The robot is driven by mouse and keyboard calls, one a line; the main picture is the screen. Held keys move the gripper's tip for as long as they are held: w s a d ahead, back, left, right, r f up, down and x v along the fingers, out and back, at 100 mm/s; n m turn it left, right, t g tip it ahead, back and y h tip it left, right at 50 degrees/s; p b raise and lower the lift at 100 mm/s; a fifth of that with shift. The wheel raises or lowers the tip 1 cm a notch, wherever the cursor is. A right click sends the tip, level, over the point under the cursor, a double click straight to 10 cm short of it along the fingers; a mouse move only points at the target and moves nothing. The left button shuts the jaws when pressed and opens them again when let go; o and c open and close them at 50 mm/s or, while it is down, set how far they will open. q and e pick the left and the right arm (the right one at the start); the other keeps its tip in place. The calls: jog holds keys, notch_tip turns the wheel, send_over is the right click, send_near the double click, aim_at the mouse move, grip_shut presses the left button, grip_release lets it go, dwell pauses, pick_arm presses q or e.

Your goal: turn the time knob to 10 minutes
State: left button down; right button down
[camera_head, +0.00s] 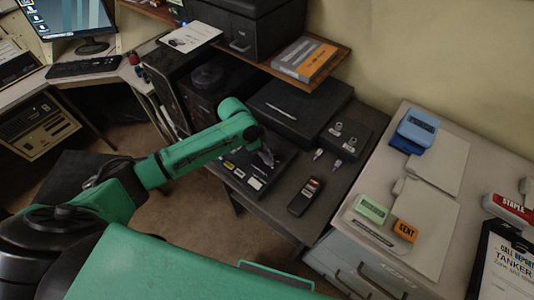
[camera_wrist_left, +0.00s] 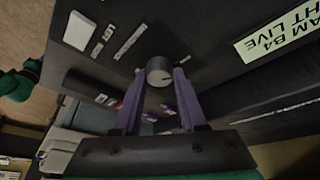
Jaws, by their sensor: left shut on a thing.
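The grey round time knob (camera_wrist_left: 159,71) stands on a black panel (camera_wrist_left: 105,68) in the left wrist view. A thin line shows on its face, but I cannot read a setting from it. My left gripper (camera_wrist_left: 160,76) has its two purple fingers on either side of the knob, closed on it. In the head view my left gripper (camera_head: 267,156) reaches down to the black panel (camera_head: 262,184), which carries several pale labels. The arm and fingers hide the knob there. My right gripper is in neither view.
A black handset (camera_head: 305,196) lies on the dark desk to the right of the panel. A small box with two round knobs (camera_head: 346,137) stands behind it. A shelf with a grey and orange book (camera_head: 304,59) overhangs the back. A beige cabinet top (camera_head: 455,170) is at right.

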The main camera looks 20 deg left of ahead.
pick_arm(q)
jog(key=shift+w+m, duration=0.1)
jog(key=shift+m, duration=0.2)
jog(key=shift+m+g, duration=0.5)
jog(key=shift+m, duration=0.5)
jog(key=m+g+b, duration=0.1)
jog(key=m, duration=0.1)
jog(key=shift+w+m+b, duration=0.15)
jog(key=shift+m+b, duration=0.15)
jog(key=shift+b, duration=0.05)
jog(key=m+g+b, duration=0.1)
jog(key=m+b, duration=0.1)
jog(key=m, duration=0.1)
jog(key=shift+d+f, duration=0.1)
jog(key=shift+m+g+y+b, duration=0.4)
jog(key=shift+m+g+b, duration=0.35)
jog(key=shift+m, duration=0.95)
jog(key=shift+c, duration=2.3)
grip_release()
